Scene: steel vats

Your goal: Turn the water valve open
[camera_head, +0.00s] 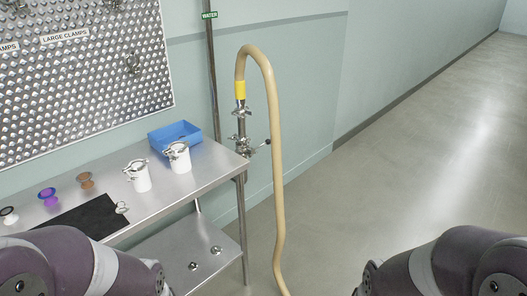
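The water valve (243,148) is a metal fitting on a vertical pipe (212,62) marked with a green WATER label (209,15). It sits just past the right corner of the steel table. A small lever with a dark knob sticks out to its right, beside the hose; how far it is turned is too small to tell. A beige hose (273,110) with a yellow band rises from the fitting, loops over and hangs to the floor. Both my arms show only as dark purple links at the bottom corners, well short of the valve. Neither gripper is in view.
A steel table (185,192) with a lower shelf (204,250) stands left of the valve. It carries a blue bin (174,136), two white containers (139,175), a black mat (92,215) and small coloured spools. The floor (420,150) on the right is clear.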

